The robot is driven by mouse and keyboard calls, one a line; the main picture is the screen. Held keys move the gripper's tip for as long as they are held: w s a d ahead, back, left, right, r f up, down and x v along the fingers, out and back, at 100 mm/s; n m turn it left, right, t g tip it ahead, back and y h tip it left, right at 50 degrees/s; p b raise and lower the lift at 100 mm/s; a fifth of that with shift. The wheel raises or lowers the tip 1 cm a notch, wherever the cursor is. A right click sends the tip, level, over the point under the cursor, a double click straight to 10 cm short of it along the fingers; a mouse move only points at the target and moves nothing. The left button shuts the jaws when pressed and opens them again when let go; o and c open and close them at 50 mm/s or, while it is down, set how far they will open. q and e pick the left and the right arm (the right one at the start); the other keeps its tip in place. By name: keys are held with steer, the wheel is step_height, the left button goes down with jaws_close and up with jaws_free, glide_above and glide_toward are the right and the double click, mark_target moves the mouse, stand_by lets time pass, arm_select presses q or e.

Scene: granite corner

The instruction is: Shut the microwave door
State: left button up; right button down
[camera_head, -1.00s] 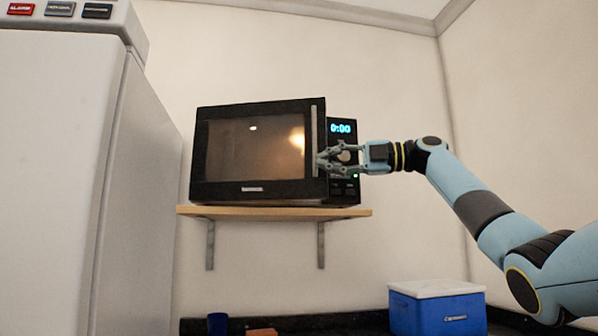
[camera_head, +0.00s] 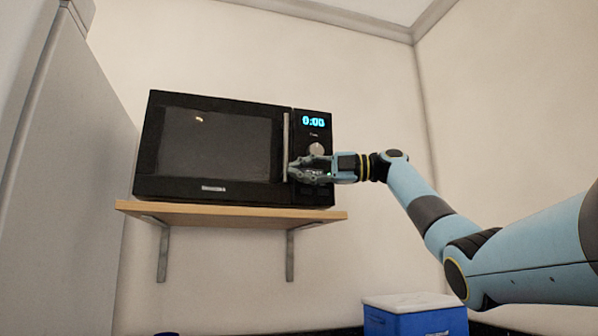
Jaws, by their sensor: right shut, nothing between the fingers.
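The black microwave (camera_head: 313,197) stands on a wooden wall shelf. Its door (camera_head: 214,143) looks flush with the body, with the dark window at the left and an upright silver handle (camera_head: 286,135) at the door's right edge. The control panel at the right shows 0:00 above a round knob (camera_head: 316,149). My right gripper (camera_head: 291,172) is shut and empty, its fingertips at the lower part of the handle, in front of the panel's lower left. I cannot tell whether they touch. The fingers hide part of the panel. My left gripper is not in view.
The wooden shelf (camera_head: 235,214) rests on two grey brackets. A tall pale cabinet (camera_head: 65,190) stands at the left. A blue cooler with a white lid (camera_head: 415,302) is at the lower right. The wall right of the microwave is bare.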

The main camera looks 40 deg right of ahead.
steer(key=v, duration=1.2)
